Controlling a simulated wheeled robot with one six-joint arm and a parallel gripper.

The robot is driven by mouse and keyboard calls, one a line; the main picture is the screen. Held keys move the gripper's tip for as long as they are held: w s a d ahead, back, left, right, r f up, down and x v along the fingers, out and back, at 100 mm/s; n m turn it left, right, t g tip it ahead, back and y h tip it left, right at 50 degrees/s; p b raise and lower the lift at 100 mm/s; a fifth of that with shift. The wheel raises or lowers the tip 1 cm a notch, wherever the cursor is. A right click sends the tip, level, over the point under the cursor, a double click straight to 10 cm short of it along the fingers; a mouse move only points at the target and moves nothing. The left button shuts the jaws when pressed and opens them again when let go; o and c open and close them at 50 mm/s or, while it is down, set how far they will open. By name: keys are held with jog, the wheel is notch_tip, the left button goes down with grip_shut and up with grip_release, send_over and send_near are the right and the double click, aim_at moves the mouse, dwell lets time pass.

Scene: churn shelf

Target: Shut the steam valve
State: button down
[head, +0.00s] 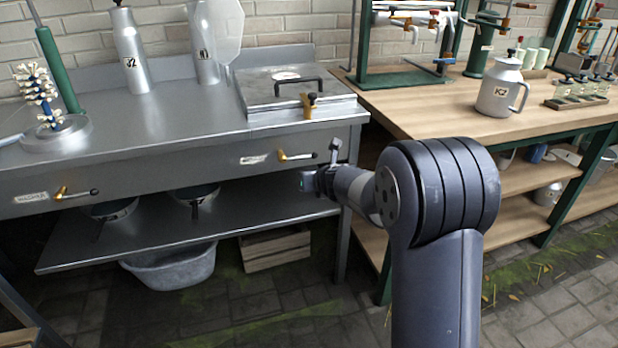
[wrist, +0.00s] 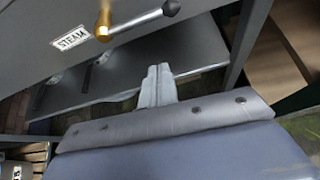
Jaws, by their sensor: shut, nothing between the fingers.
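The steam valve (wrist: 103,28) is a brass fitting on the grey bench's front panel, beside a white STEAM label (wrist: 71,37). Its lever (wrist: 139,21) lies roughly along the panel and ends in a dark ball to the right. In the head view the valve (head: 283,156) shows on the right part of the panel, its lever pointing right. My gripper (wrist: 158,70) is shut and empty. In the wrist view its fingertips appear below the lever's ball end, apart from it. In the head view my arm reaches in from the right, and its fingertips are hard to make out.
A similar valve (head: 62,193) sits further left on the panel. The lower shelf (head: 140,235) runs beneath it, above a grey tub (head: 170,265) and a wooden crate (head: 275,249). A wooden bench (head: 430,100) with a jug (head: 501,88) stands to the right.

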jog(key=v, duration=0.4)
jog(key=shift+s+r, duration=0.1)
jog(key=shift+s, duration=0.1)
jog(key=shift+w, duration=0.1)
jog(key=f+x, duration=0.1)
jog(key=x, duration=0.8)
jog(key=a+f+m+t+y+b, duration=0.1)
jog(key=a+m+y+b, duration=0.6)
jog(key=m, duration=0.4)
jog(key=shift+s+y+b, duration=0.3)
jog(key=shift+y+b, duration=0.15)
jog(key=shift+y, duration=0.55)
